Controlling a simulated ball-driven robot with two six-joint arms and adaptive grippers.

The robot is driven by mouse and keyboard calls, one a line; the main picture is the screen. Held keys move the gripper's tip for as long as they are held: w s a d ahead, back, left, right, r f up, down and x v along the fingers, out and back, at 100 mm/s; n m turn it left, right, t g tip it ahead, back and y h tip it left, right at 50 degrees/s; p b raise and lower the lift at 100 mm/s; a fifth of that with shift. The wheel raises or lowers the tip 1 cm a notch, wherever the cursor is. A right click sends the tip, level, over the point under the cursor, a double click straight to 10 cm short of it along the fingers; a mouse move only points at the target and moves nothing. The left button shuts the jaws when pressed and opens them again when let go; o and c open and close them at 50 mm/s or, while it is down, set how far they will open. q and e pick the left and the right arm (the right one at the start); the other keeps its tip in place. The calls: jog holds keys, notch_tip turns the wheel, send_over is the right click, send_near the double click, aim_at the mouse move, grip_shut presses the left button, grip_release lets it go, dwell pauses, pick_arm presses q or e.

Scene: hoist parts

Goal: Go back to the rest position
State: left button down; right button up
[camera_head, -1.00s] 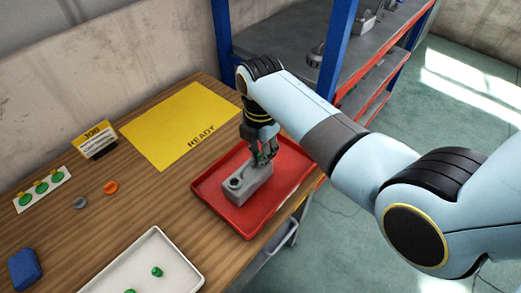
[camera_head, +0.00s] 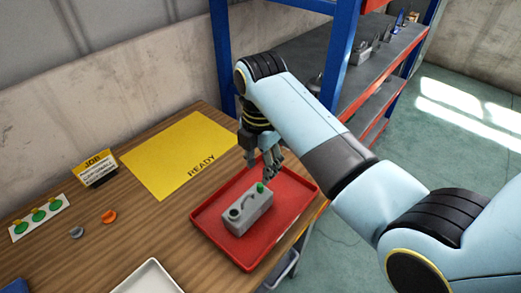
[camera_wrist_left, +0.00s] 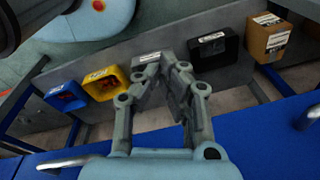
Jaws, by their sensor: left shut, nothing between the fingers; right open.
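My right gripper (camera_head: 270,172) is open and empty, just above the far end of a grey hoist part (camera_head: 242,218). The part lies in a red tray (camera_head: 281,226) on the wooden table. A green piece (camera_head: 260,187) stands on the part's far end, below the fingers and apart from them. The part's near end has a dark round hole. In the left wrist view my left gripper (camera_wrist_left: 165,70) is shut and empty, its fingertips together. It hangs in front of a shelf with bins. The head view does not show it.
A yellow READY mat (camera_head: 178,155) lies behind the tray. The JOB sign (camera_head: 97,168), a strip with green pieces (camera_head: 38,216), an orange piece (camera_head: 109,216) and a white tray (camera_head: 150,278) are to the left. A blue-framed shelf (camera_head: 338,55) stands behind my right arm.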

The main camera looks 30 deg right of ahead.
notch_tip(320, 180, up, 5)
jog(key=shift+r, duration=0.15)
jog(key=s+d+r+m+t, duration=0.2)
jog(key=s+d+m, duration=0.1)
jog(key=s+m, duration=0.8)
jog(key=s+d+r+m+t, duration=0.2)
jog(key=s+d+m, duration=0.1)
jog(key=s+m, duration=0.7)
notch_tip(320, 180, down, 38)
jog(key=s+d+g+h+b, duration=0.1)
jog(key=d+g+b, duration=0.1)
jog(key=b, duration=1.1)
jog(key=s+f+b, duration=0.3)
jog(key=s+f, duration=0.3)
jog(key=f, duration=0.3)
jog(key=s+d+f+b, duration=0.1)
jog(key=s+f+b, duration=0.3)
jog(key=s+f, duration=0.3)
jog(key=s+f+g+b, duration=0.1)
jog(key=s+f+b, duration=0.3)
jog(key=f, duration=0.8)
jog(key=shift+s+d, duration=0.15)
jog(key=shift+s, duration=1.05)
